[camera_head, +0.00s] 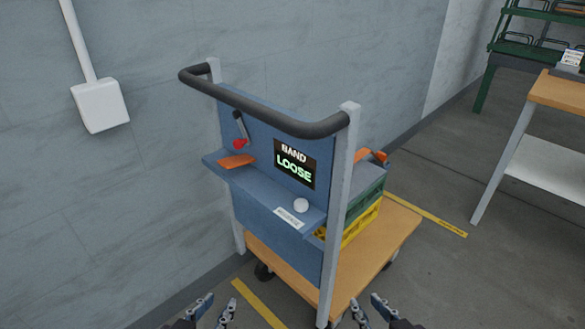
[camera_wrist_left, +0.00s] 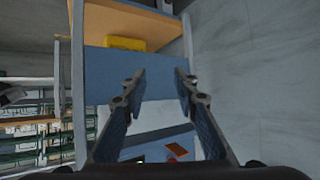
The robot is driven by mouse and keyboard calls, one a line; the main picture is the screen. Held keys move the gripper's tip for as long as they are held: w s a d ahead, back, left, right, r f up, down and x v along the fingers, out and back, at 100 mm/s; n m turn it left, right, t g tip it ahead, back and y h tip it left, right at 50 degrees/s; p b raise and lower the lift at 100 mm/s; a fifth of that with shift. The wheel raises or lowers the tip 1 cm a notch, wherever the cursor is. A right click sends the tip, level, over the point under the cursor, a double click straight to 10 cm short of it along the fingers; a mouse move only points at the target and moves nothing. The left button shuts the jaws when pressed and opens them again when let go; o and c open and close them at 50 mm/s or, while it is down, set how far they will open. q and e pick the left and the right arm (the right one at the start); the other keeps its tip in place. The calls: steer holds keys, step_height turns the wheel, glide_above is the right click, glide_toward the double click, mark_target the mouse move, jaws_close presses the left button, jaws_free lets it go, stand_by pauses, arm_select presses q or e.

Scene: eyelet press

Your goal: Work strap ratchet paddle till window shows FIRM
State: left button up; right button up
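The display window (camera_head: 294,165) on the cart's blue panel reads BAND LOOSE in the head view. To its left is a dark lever with a red knob (camera_head: 239,144), likely the ratchet paddle. An orange strap piece (camera_head: 237,161) lies on the blue shelf below the lever, and it also shows in the left wrist view (camera_wrist_left: 177,150). My left gripper (camera_head: 218,302) is open and empty, low in front of the cart; its spread fingers show in the left wrist view (camera_wrist_left: 158,75). My right gripper (camera_head: 364,302) is open and empty at the bottom, right of the cart's near post.
The cart has a dark push handle (camera_head: 262,106), grey posts and a wooden deck (camera_head: 399,229) carrying green and yellow crates (camera_head: 361,221). A white knob (camera_head: 301,205) stands on the shelf.

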arm_select(q)
jaws_close()
stand_by(0.3)
stand_by(0.8)
arm_select(e)
jaws_close()
